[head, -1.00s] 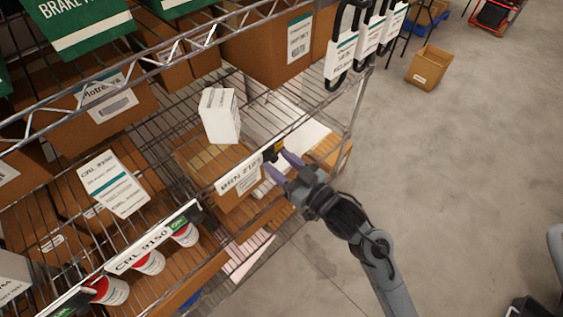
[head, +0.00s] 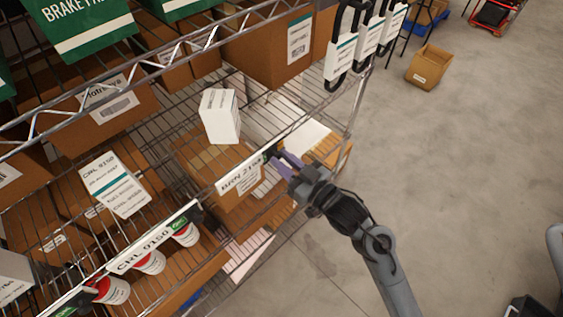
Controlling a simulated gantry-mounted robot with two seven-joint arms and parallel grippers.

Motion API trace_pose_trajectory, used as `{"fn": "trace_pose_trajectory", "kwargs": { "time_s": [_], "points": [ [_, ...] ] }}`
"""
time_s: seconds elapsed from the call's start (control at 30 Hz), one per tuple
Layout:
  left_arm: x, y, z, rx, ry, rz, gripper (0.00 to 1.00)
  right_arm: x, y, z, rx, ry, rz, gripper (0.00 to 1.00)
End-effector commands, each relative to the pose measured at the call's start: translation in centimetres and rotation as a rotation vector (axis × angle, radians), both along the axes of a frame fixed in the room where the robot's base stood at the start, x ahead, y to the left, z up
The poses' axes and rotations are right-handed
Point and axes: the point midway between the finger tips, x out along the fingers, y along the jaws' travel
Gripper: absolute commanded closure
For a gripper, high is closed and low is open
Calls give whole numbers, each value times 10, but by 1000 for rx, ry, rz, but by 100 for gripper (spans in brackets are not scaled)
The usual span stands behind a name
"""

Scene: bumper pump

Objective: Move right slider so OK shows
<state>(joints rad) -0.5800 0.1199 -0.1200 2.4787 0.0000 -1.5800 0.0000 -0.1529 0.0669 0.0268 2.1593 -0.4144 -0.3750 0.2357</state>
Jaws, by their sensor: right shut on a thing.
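The right label holder, reading "BRN 21..." (head: 239,175), sits on the front edge of the wire shelf, below a white box. Its slider is at the right end of the label, dark and mostly hidden by my right gripper (head: 279,163). The purple fingers of that gripper are closed together on the slider. No OK mark can be made out there. A second label holder, "CRL 9150" (head: 142,248), sits further left on the shelf edge, with a green patch at its right end. My left gripper is not in view.
A white box (head: 220,117) stands on the shelf behind the label. Brown cartons fill the shelves. Black-handled tags (head: 341,56) hang at the upper right.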

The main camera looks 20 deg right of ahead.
Motion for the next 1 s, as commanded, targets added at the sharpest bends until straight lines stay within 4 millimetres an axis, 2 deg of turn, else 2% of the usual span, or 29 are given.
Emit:
{"fn": "trace_pose_trajectory", "kwargs": {
  "time_s": [0.03,0.17,0.43,0.47,0.6,1.0],
  "points": [
    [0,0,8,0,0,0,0,4,-9,2,-6,3,-3,100],
    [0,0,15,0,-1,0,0,10,-26,1,-4,6,-1,100],
    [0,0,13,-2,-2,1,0,11,-29,-1,0,4,-5,100],
    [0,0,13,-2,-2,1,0,11,-29,-1,0,4,-5,72],
    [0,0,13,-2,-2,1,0,11,-28,-1,-1,4,-4,51],
    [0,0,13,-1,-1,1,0,5,-29,-1,-1,3,-2,51]
  ]
}}
